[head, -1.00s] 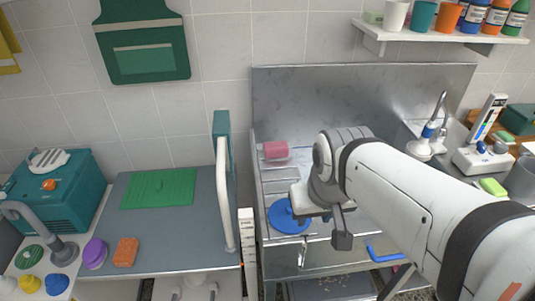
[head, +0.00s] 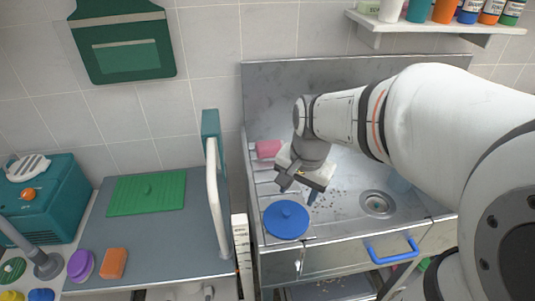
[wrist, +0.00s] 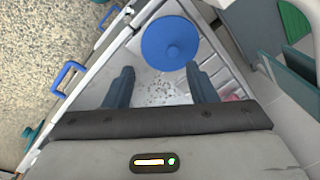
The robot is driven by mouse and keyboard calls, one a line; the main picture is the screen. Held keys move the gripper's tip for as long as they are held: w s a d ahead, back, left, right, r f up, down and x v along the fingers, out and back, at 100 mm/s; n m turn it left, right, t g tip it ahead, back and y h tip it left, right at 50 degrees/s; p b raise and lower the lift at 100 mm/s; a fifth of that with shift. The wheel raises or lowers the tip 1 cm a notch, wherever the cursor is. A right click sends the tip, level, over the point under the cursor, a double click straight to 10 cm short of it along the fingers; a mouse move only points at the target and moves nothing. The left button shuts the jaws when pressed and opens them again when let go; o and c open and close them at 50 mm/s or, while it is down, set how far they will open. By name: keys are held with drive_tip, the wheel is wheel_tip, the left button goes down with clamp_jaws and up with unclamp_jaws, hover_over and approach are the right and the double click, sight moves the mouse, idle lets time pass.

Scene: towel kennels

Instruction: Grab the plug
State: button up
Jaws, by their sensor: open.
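The plug looks to be the blue round disc with a small knob (head: 286,219), lying flat at the left front of the metal sink unit. In the wrist view the disc (wrist: 172,43) shows at the top middle, beyond the fingertips. My gripper (head: 299,192) is open and empty, above the sink surface, behind and slightly right of the disc. In the wrist view its two dark fingers (wrist: 161,85) stand wide apart, with speckled metal between them. The disc is apart from the fingers and fully visible.
A round drain (head: 377,204) lies to the right, with dark specks left of it. A pink block (head: 268,149) lies behind the disc. A tall teal panel with a white handle (head: 220,200) stands left of the sink. A blue handle (head: 392,249) juts from the front.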

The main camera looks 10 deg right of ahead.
sight(287, 210)
drive_tip(key=w+f+m, duration=0.2)
drive_tip(key=w+f+m+g+b, duration=0.1)
drive_tip(key=w+f+m, duration=0.1)
drive_tip(key=f+m, duration=0.1)
drive_tip(key=w+f+m, duration=0.2)
drive_tip(key=w, duration=0.1)
drive_tip(key=shift+d+f+m+g+y, duration=0.3)
drive_tip(key=shift+d+f+m+y, duration=0.05)
drive_tip(key=shift+f+m+y, duration=0.05)
drive_tip(key=shift+f, duration=0.4)
drive_tip(key=f, duration=0.7)
drive_tip(key=shift+s+a, duration=0.1)
drive_tip(key=shift+a, duration=0.25)
drive_tip(key=c, duration=1.1)
